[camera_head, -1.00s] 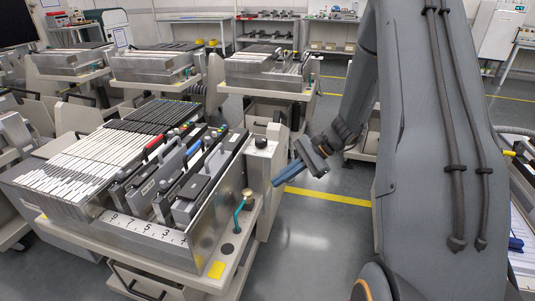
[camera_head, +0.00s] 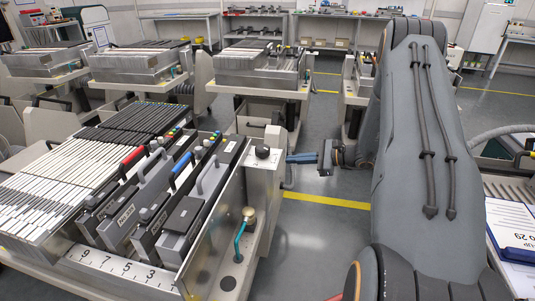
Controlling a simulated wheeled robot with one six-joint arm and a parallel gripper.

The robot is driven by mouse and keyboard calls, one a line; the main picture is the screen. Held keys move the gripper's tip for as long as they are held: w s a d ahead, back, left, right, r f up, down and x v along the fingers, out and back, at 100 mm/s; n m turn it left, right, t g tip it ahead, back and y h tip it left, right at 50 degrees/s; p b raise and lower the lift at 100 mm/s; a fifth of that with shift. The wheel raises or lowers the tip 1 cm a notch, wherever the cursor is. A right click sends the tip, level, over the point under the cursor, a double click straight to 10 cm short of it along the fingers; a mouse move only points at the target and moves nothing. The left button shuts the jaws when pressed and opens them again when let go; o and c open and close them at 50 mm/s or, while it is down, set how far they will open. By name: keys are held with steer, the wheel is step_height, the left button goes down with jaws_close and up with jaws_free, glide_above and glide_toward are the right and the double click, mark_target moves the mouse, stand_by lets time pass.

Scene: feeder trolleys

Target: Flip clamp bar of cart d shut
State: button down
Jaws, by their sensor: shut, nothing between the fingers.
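The nearest feeder trolley (camera_head: 231,283) fills the lower left. I read no letter on it, so I cannot confirm that it is cart d. At its right end stands a metal plate (camera_head: 262,185) with a black knob (camera_head: 263,152) on top. A teal lever (camera_head: 239,243) stands upright on the ledge below, beside a brass-coloured knob (camera_head: 249,214). I cannot tell for sure which part is the clamp bar. My gripper (camera_head: 290,158) is shut and empty. Its blue-grey fingers point left, level, at the right of the black knob; I cannot tell whether they touch.
Feeders with red and blue handles (camera_head: 130,200) fill the near trolley. More trolleys stand behind, one at the back middle (camera_head: 255,88). Open floor (camera_head: 315,240) with a yellow line (camera_head: 325,200) lies right of the near trolley. A clipboard (camera_head: 512,225) is at the far right.

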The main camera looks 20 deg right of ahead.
steer(key=shift+a, duration=0.15)
steer(key=x, duration=1)
steer(key=shift+s+a+r+p, duration=0.15)
steer(key=shift+s+r+p, duration=0.1)
steer(key=shift+r, duration=0.4)
steer(key=shift+s+a+r+p, duration=0.15)
steer(key=shift+r+p, duration=0.15)
steer(key=shift+r, duration=0.3)
steer(key=shift+s+a+r+p, duration=0.1)
steer(key=shift+s+r+p, duration=0.15)
steer(key=shift+r, duration=0.4)
steer(key=shift+d+r, duration=0.15)
